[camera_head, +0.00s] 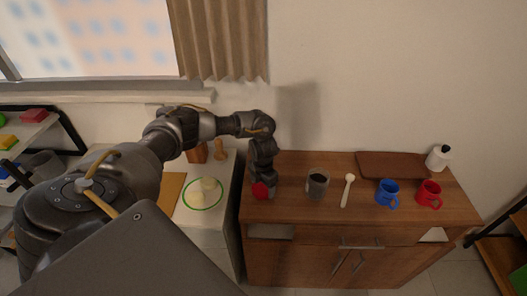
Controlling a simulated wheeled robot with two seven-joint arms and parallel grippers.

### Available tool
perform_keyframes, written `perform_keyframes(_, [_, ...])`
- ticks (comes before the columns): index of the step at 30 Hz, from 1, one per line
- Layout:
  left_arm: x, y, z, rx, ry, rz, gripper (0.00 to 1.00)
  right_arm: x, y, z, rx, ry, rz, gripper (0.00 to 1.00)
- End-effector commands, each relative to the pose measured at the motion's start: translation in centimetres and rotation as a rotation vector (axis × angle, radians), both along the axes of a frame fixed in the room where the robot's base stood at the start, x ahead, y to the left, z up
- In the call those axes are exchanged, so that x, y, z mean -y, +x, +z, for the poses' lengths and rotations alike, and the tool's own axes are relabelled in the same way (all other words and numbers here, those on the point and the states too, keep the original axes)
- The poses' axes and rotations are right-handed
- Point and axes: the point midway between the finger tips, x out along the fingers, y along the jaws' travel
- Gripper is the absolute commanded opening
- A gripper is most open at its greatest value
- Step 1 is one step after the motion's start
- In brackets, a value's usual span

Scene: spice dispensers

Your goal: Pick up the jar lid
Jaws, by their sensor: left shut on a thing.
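My left arm comes in from the left and bends down over the left end of the wooden cabinet. My left gripper (261,184) points down there and is shut on a small red round thing, which looks like the jar lid (260,191). The gripper partly hides it, and I cannot tell if it touches the cabinet top. An open dark jar (318,184) stands upright to the right of the gripper, apart from it. My right gripper is not in view.
On the cabinet top (300,212), a pale spoon (348,190), a blue mug (387,192) and a red mug (429,194) stand right of the jar. A brown board (395,166) and a white bottle (438,158) are behind. A plate (203,207) lies on the left counter.

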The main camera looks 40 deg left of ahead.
Motion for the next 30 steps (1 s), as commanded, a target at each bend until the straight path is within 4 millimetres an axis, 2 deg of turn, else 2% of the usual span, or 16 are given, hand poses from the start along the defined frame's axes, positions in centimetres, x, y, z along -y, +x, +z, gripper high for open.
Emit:
perform_keyframes(5, [0.0,0.1,0.7,0.002,-0.001,0.001,0.51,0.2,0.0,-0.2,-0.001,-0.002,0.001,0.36])
perform_keyframes(10, [0.0,0.2,3.1,0.005,-0.002,-0.001,0.51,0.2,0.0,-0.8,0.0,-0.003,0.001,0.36])
perform_keyframes(18, [5.2,-0.4,9.5,0.007,0.0,-0.01,0.51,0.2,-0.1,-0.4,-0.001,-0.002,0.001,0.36])
perform_keyframes(24, [9.9,-1.2,11.1,0.003,0.001,-0.008,0.51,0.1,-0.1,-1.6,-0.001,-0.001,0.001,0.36])
perform_keyframes(30, [12.8,-1.5,12.3,0.002,0.0,-0.004,0.51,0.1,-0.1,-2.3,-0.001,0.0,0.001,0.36])
